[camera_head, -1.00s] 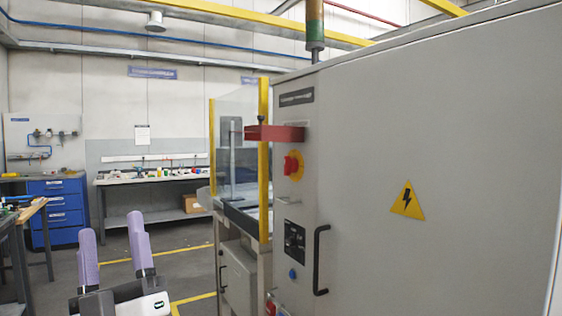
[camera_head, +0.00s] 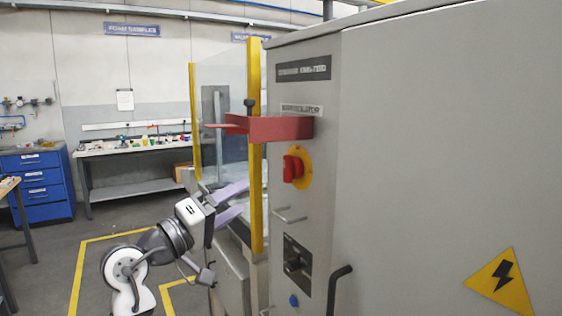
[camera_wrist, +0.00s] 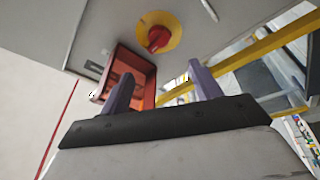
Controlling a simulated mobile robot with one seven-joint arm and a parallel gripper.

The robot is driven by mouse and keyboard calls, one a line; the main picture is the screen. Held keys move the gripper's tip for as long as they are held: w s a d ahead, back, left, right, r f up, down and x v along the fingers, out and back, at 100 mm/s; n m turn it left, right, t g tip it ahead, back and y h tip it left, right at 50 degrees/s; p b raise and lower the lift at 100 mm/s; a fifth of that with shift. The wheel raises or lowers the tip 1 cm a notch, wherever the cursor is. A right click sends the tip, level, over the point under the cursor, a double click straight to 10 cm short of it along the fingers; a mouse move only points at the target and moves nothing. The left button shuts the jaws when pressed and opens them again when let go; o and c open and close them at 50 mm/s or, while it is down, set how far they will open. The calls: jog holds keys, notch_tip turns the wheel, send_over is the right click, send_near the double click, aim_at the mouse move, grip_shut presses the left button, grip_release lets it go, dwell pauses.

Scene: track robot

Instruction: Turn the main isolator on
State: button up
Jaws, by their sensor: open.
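The main isolator is a red rotary knob (camera_head: 293,168) on a round yellow plate (camera_head: 304,178), on the narrow side face of the grey cabinet. A red bracket (camera_head: 282,129) juts out just above it. In the wrist view the red knob (camera_wrist: 157,38) and yellow plate (camera_wrist: 172,30) show at the top, beyond the fingers. My gripper (camera_head: 240,201) is open and empty, left of the cabinet and a little below the knob. Its purple fingers in the wrist view (camera_wrist: 162,92) point toward the panel, apart from the knob, with the red bracket (camera_wrist: 125,62) close behind the left finger.
Below the isolator are a small metal handle (camera_head: 289,215), a black switch plate (camera_head: 297,262), a blue button (camera_head: 293,300) and a black door handle (camera_head: 338,285). A yellow-framed clear guard (camera_head: 255,150) stands left of the panel. Open floor lies to the left.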

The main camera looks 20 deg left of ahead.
aim_at(286, 173)
jog(key=p+x, duration=0.1)
jog(key=x, duration=0.3)
jog(key=p+x, duration=0.2)
jog(key=x, duration=0.2)
jog(key=p+x, duration=0.1)
jog(key=x, duration=0.3)
jog(key=shift+w+d+r+p, duration=0.15)
jog(key=shift+w+d+p, duration=0.05)
jog(key=shift+d+p, duration=0.25)
jog(key=shift+w+d, duration=0.25)
jog(key=shift+w, duration=0.4)
jog(key=shift+c, duration=0.3)
jog(key=shift+h, duration=0.3)
jog(key=c, duration=0.8)
jog(key=shift+o, duration=0.2)
